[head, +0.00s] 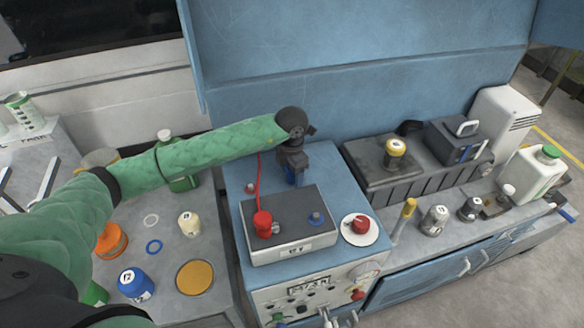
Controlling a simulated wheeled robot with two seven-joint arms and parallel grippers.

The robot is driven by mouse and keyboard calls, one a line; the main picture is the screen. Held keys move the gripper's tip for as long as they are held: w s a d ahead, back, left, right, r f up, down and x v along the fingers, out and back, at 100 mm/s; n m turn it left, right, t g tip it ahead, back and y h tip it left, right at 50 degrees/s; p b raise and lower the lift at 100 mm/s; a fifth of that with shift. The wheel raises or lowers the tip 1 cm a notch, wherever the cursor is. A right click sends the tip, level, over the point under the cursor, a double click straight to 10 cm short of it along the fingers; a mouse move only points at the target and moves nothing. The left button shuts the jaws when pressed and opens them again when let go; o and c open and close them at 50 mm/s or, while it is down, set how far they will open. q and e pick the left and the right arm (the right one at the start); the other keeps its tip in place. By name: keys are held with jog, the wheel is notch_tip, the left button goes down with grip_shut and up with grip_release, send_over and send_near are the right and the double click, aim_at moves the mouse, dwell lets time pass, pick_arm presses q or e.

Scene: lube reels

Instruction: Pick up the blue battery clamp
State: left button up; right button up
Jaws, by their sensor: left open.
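My left gripper (291,163) hangs from the green arm above the back of the blue cart (328,165), pointing down, and is open. A small blue thing, seemingly the blue battery clamp (291,177), shows right at its fingertips, behind the battery. The gripper partly hides it, and I cannot tell if they touch. The grey battery (290,246) sits in front on the cart. My right gripper is not in view.
A red knob on a white disc (358,228) is right of the battery. The left table holds a blue bottle (136,285), a cream bottle (189,223) and an orange-topped tin (195,277). A blue panel (350,60) rises behind the cart. Several bottles stand on the right bench.

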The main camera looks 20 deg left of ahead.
pick_arm(q)
jog(key=shift+f, duration=0.1)
jog(key=shift+c, duration=0.6)
jog(key=c, duration=1)
